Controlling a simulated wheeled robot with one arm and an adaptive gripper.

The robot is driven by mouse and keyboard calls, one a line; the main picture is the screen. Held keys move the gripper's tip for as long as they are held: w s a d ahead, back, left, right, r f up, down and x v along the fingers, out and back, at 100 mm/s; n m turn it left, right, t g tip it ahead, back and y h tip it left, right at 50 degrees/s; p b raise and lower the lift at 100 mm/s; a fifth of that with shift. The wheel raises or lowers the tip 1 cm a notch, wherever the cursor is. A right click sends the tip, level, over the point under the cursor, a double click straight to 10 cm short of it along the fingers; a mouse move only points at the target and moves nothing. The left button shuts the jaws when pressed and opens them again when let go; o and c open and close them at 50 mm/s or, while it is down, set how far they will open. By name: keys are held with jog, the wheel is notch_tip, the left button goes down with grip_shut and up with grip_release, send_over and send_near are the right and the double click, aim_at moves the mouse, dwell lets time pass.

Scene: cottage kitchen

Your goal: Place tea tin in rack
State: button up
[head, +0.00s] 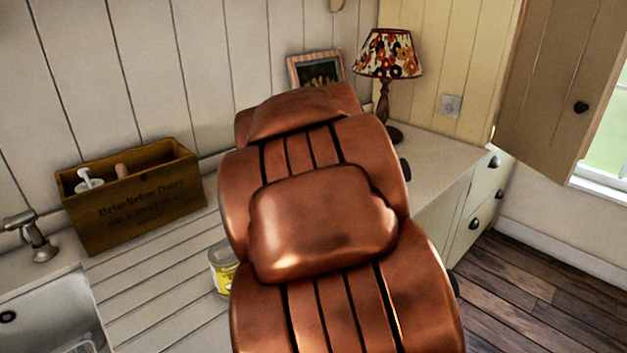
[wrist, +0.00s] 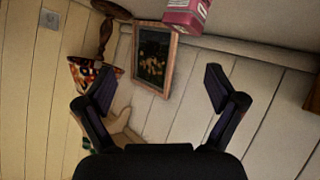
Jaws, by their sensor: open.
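A yellow and white tin (head: 222,268) stands on the counter in the head view, partly hidden behind my copper arm. A pink container (wrist: 186,15) is cut off at the top of the wrist view. I cannot tell which of these is the tea tin. My gripper (wrist: 160,86) is open in the wrist view, with nothing between its fingers. The pink container is beyond the fingertips and apart from them. My arm hides the gripper in the head view. A small part of a wire rack (head: 78,346) shows in the sink at the lower left.
A wooden crate (head: 140,207) with utensils stands against the wall at the left, beside the tap (head: 35,240). A patterned lamp (head: 388,60) and a framed picture (head: 317,68) stand at the back. The ribbed drainboard (head: 150,295) is clear left of the yellow tin.

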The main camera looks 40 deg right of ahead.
jog(key=w+d+r+n+t+b, duration=0.1)
jog(key=w+d+r+n+t, duration=0.15)
jog(key=w+d, duration=0.35)
jog(key=f+n+t+y, duration=0.1)
jog(key=f+y, duration=0.1)
jog(key=f, duration=0.2)
jog(key=d+f+t+y+b, duration=0.1)
jog(key=f+y, duration=0.2)
jog(key=f, duration=0.1)
jog(key=s+d+f+n+t+y+b, duration=0.1)
jog(key=f+y, duration=0.2)
jog(key=f, duration=0.1)
jog(key=shift+d+f+n+t, duration=0.15)
jog(key=shift+d+n+t, duration=0.1)
jog(key=shift+n, duration=0.1)
jog(key=shift+s+a+f+y, duration=0.15)
jog(key=shift+a+f+y, duration=0.1)
jog(key=shift+f+y, duration=0.35)
jog(key=shift+x, duration=1.1)
jog(key=shift+w, duration=0.5)
jog(key=x, duration=0.4)
jog(key=shift+w+d+r, duration=0.1)
jog(key=shift+w+d, duration=0.05)
jog(key=shift+w, duration=0.15)
jog(key=shift+r, duration=0.1)
jog(key=c, duration=1.6)
jog(key=shift+o, duration=0.2)
jog(key=shift+r, duration=0.1)
